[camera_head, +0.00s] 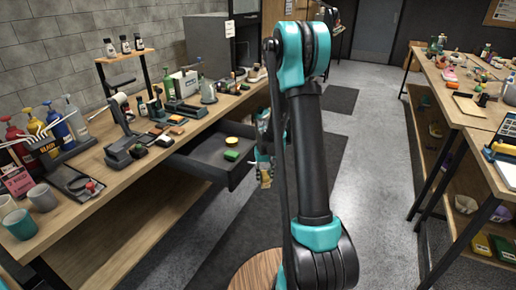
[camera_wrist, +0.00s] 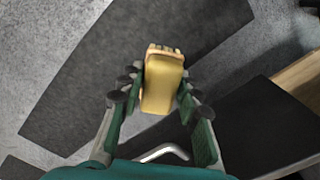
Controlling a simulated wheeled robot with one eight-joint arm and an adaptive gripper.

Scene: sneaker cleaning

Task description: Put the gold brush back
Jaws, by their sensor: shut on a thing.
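The gold brush (camera_wrist: 162,88) is between the fingers of my gripper (camera_wrist: 159,74), which is shut on it. In the wrist view its gold block faces the camera, with a paler edge at its far end. In the head view the brush (camera_head: 266,180) hangs above the floor, just right of the open dark drawer (camera_head: 205,157). My arm partly hides the gripper there. A corner of a dark surface, probably the drawer, shows at the right of the wrist view (camera_wrist: 265,125).
A green block (camera_head: 231,155) and a yellow round item (camera_head: 232,141) lie in the drawer. The wooden bench (camera_head: 110,205) above carries bottles, mugs, stands and several small blocks. Another cluttered bench (camera_head: 433,92) stands at the right. Grey floor lies between them.

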